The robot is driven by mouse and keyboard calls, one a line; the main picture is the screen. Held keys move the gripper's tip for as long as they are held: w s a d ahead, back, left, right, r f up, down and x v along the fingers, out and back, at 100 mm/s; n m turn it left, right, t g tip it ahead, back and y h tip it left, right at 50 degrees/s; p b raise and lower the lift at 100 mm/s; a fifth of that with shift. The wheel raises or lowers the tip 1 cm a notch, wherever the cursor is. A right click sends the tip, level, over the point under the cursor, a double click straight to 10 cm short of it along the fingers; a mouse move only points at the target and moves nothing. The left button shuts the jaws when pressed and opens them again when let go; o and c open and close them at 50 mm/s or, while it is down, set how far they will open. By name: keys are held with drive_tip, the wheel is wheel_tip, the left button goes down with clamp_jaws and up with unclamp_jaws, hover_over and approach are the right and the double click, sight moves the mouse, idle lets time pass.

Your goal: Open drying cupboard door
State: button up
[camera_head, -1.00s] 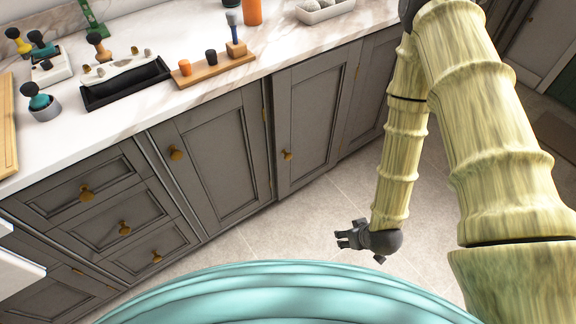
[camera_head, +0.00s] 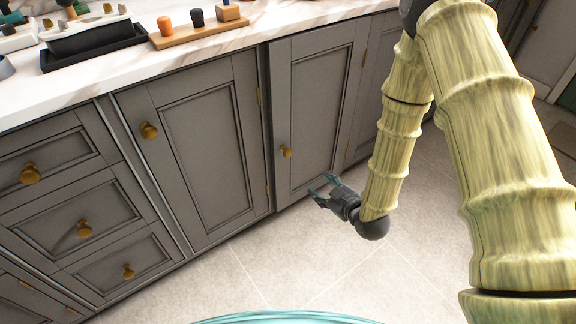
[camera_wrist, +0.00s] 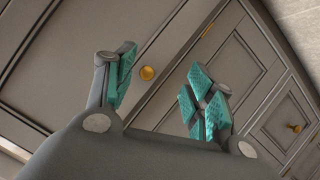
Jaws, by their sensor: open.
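Two grey panelled cupboard doors face me, and no label shows which is the drying cupboard door. The left door (camera_head: 200,150) has a brass knob (camera_head: 149,131) at its upper left. The right door (camera_head: 315,105) has a brass knob (camera_head: 287,152) on its left edge. Both look shut. My gripper (camera_head: 323,187) is open and empty, low in front of the right door and apart from it. In the wrist view, a brass knob (camera_wrist: 147,73) shows between the teal fingers of my gripper (camera_wrist: 165,90), beyond them. A second knob (camera_wrist: 295,128) shows at right.
Drawers with brass knobs (camera_head: 84,228) stand at left. The marble worktop (camera_head: 280,22) above carries a black tray (camera_head: 95,42) and a wooden board (camera_head: 200,28) with small pegs. The tiled floor (camera_head: 300,260) in front of the doors is clear.

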sight(290, 155)
drive_tip(key=w+a+n+t+y+b, duration=0.1)
drive_tip(key=w+a+b, duration=0.2)
drive_tip(key=w+b, duration=0.1)
drive_tip(key=w+a+n+t+y+b, duration=0.1)
drive_tip(key=w+a+n+y+b, duration=0.1)
drive_tip(key=w+a+b, duration=0.2)
drive_tip(key=w+a+n+t+y+b, duration=0.1)
drive_tip(key=w+a+n+b, duration=0.1)
drive_tip(key=w+b, duration=0.4)
drive_tip(key=shift+w+a+f+b, duration=0.25)
drive_tip(key=shift+a+f+b, duration=0.05)
drive_tip(key=shift+a+b, duration=0.3)
drive_tip(key=shift+x, duration=0.85)
drive_tip(key=shift+r, duration=0.1)
clamp_jaws()
